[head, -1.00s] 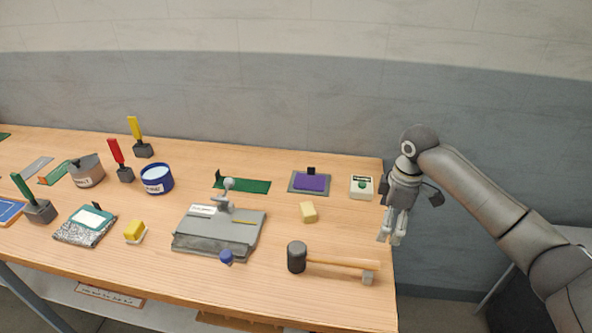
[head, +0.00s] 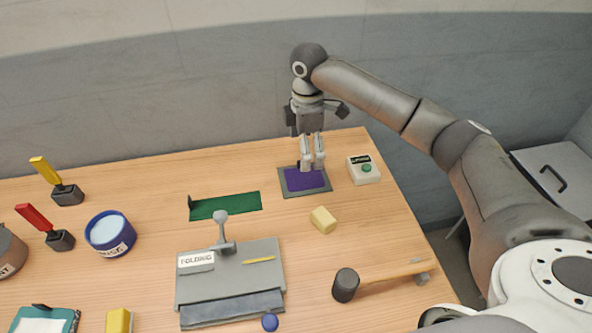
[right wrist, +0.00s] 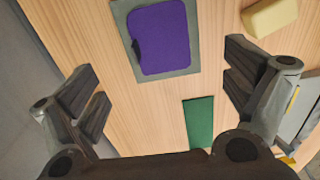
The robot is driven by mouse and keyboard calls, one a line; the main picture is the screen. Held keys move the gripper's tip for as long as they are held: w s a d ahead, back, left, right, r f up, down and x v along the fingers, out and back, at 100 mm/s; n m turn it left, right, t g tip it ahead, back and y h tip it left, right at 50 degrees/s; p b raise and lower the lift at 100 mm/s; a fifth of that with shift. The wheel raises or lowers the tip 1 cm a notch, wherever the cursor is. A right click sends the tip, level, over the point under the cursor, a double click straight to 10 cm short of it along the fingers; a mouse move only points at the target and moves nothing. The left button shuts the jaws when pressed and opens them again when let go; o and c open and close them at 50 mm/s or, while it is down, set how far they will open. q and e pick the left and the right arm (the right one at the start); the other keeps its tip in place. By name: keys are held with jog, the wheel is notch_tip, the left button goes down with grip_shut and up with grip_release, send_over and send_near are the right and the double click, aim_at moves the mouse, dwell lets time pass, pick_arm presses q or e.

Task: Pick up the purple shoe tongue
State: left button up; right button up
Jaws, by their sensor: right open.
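The purple shoe tongue (head: 304,180) lies flat on a grey mat (head: 287,193) at the back right of the table. It also shows in the right wrist view (right wrist: 163,40), near the top, with the grey mat (right wrist: 124,12) around it. My right gripper (head: 313,168) points down over the far part of the tongue in the head view. In the right wrist view its fingers (right wrist: 165,95) are spread wide with nothing between them. I cannot tell the exact height of the fingertips above the tongue. My left gripper does not show.
A white box with a green button (head: 363,170) stands right of the mat. A green strip (head: 226,206) lies left of it. A yellow block (head: 323,220), a mallet (head: 380,280) and a grey folding plate (head: 230,275) lie nearer the front.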

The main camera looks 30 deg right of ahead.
aim_at(304, 178)
jog(key=shift+s+f, duration=0.25)
jog(key=shift+f, duration=0.75)
jog(key=shift+w+a+f, duration=0.15)
jog(key=shift+f, duration=0.2)
notch_tip(304, 178, down, 4)
jog(key=shift+f+p, duration=0.2)
jog(key=shift+p, duration=0.8)
jog(key=shift+f, duration=0.3)
jog(key=shift+w+f, duration=0.1)
jog(key=shift+c, duration=1.4)
jog(key=c, duration=0.7)
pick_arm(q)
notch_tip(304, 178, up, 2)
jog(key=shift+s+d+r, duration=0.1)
pick_arm(e)
grip_shut()
